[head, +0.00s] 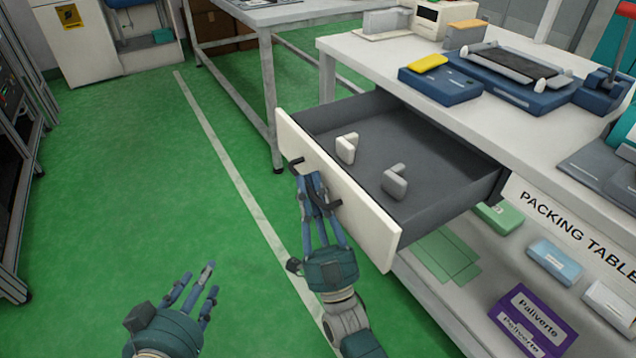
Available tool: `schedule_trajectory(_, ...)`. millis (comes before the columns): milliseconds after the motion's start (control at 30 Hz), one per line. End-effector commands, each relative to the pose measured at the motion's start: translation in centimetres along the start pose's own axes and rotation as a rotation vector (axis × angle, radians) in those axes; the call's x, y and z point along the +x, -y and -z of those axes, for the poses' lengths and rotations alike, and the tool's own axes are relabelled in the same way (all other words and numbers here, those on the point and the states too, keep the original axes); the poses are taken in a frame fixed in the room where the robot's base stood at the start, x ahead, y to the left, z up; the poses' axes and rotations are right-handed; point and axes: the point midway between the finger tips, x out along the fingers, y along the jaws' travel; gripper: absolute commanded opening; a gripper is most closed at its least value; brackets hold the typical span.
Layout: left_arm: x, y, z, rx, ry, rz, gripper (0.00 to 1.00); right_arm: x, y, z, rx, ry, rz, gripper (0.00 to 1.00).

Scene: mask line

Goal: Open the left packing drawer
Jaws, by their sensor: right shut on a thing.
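The packing drawer (360,213) is pulled well out of the white packing table; its white front panel faces left. Its dark grey inside shows, holding two small light-grey blocks, one at the back (347,148) and one nearer (395,183). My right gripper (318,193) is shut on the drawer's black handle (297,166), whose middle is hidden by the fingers. My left gripper (202,285) is open and empty, low over the green floor, left of the drawer and apart from it.
The tabletop (375,52) bears a blue box (440,87) with a yellow item and a blue tray device (510,80). The lower shelf holds a purple box (533,318) and several packs. Another table (265,20) stands behind. The green floor at left is clear.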

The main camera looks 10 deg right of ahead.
Motion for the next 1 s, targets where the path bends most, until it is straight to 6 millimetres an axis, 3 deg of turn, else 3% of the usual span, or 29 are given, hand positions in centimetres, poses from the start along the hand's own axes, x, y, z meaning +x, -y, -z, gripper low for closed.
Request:
schedule_trajectory(267, 0.0, 0.0, -0.1, 0.000, 0.001, 0.000, 0.40, -0.2, 0.0, -0.2, 0.003, 0.004, 0.000, 0.00)
schedule_trajectory(300, 0.0, 0.0, -0.1, 0.000, 0.001, 0.000, 0.40, -0.2, 0.0, -0.2, 0.003, 0.004, 0.000, 0.17)
schedule_trajectory(367, 0.0, 0.0, -0.1, 0.000, 0.001, 0.000, 0.40, -0.2, 0.0, -0.2, 0.003, 0.004, 0.000, 0.24)
schedule_trajectory(667, 0.0, 0.1, 0.1, 0.001, -0.003, 0.001, 0.40, -0.2, 0.0, -0.1, 0.001, 0.002, 0.000, 0.24)
schedule_trajectory(867, 0.0, 0.0, 0.1, 0.000, -0.002, 0.000, 0.40, -2.7, 0.0, -0.2, 0.001, 0.007, 0.000, 0.24)
schedule_trajectory(1000, 0.0, 0.0, 0.0, 0.000, -0.002, 0.000, 0.40, -5.8, 0.0, -0.2, 0.001, 0.009, -0.001, 0.24)
